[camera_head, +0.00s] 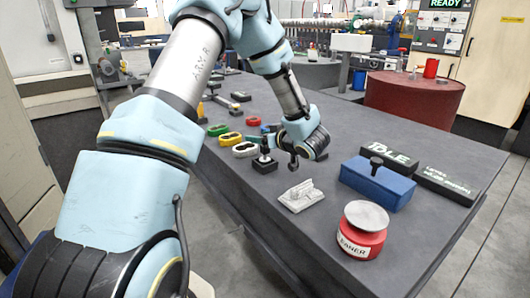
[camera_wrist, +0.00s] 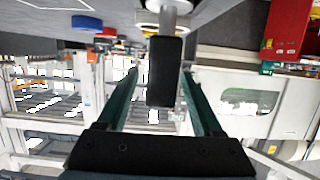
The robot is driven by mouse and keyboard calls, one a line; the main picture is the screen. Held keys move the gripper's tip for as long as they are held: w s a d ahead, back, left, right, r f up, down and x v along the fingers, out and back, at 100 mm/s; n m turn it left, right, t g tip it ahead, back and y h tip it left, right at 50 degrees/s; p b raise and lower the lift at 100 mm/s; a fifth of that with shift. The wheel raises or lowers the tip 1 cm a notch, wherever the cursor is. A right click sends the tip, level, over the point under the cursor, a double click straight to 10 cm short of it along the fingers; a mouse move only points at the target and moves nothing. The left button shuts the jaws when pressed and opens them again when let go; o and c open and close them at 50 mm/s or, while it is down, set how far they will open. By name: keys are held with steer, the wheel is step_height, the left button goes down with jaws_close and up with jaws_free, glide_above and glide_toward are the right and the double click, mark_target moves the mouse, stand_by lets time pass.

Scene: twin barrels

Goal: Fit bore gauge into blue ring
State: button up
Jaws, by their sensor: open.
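My gripper (camera_head: 293,160) is low over the middle of the grey table in the head view. In the wrist view its two green fingers stand apart, so my gripper (camera_wrist: 160,74) is open. A black block-shaped handle on a metal shaft, seemingly the bore gauge (camera_wrist: 165,72), lies between the fingers in that view; I cannot tell whether they touch it. Its shaft meets a pale round piece at the top of the picture. A blue ring or disc (camera_wrist: 87,22) lies on the table at the upper left of the wrist view. I cannot pick out the blue ring in the head view.
A black post on a square base (camera_head: 264,165) stands left of my gripper. Coloured rings, including a yellow one (camera_head: 230,139), lie beyond it. A grey-white part (camera_head: 300,196), a blue block (camera_head: 376,184) and a red tin (camera_head: 362,240) stand nearer and right on the table (camera_head: 335,125).

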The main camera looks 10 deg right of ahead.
steer(key=shift+w, duration=0.15)
jaws_close()
stand_by(0.4)
stand_by(0.4)
